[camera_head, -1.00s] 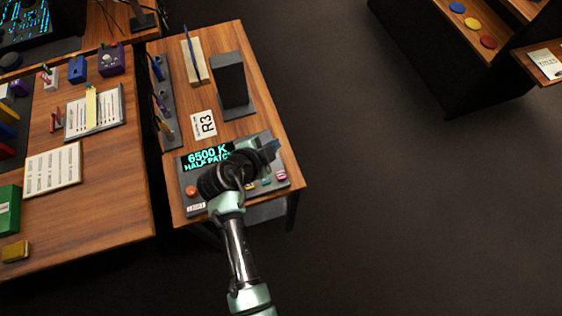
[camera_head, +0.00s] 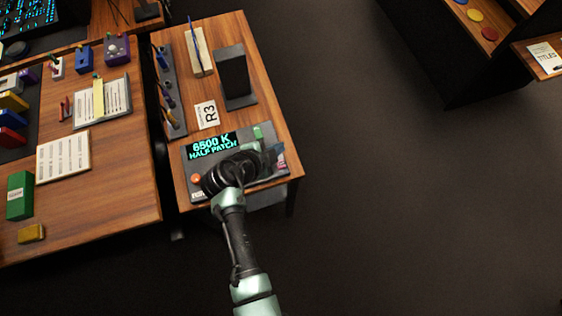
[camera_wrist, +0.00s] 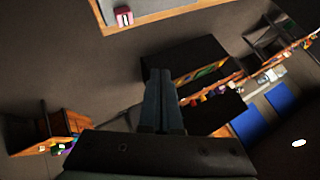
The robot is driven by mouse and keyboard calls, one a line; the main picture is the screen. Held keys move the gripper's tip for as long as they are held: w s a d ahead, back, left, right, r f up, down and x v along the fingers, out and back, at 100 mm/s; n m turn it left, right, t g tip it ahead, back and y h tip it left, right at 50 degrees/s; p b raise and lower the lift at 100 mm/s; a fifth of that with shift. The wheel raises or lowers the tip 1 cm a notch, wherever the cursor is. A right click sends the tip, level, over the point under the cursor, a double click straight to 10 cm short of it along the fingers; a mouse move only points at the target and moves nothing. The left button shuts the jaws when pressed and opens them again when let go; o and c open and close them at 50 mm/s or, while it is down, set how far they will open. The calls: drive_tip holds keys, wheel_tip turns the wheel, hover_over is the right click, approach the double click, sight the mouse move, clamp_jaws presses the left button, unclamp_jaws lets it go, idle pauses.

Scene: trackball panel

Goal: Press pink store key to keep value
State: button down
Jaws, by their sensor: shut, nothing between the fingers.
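The grey panel (camera_head: 222,132) lies on the small wooden table with a lit display (camera_head: 212,146) reading "6500 K HALF PATCH". The pink key (camera_head: 281,164) is at the panel's right end, partly covered by my gripper (camera_head: 276,152). In the wrist view the pink key (camera_wrist: 124,17) shows at the top, apart in the picture from my gripper's fingertips (camera_wrist: 160,72). The fingers are shut and empty. In the head view I cannot tell whether they touch the key. My wrist hides the middle of the panel.
An orange-red button (camera_head: 196,180) is at the panel's left and a green key (camera_head: 258,132) at its upper right. The floor to the right is clear.

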drive_tip(key=b, duration=0.6)
hover_over(278, 166)
wheel_tip(278, 166, down, 7)
drive_tip(key=shift+f, duration=0.55)
drive_tip(key=shift+b, duration=0.35)
idle(0.9)
drive_tip(key=shift+f+b, duration=0.45)
drive_tip(key=shift+b, duration=0.1)
drive_tip(key=shift+f+b, duration=0.45)
drive_tip(key=shift+b, duration=0.1)
idle(0.5)
idle(0.4)
drive_tip(key=shift+r+p, duration=0.55)
drive_tip(key=shift+r, duration=0.35)
drive_tip(key=shift+r, duration=0.1)
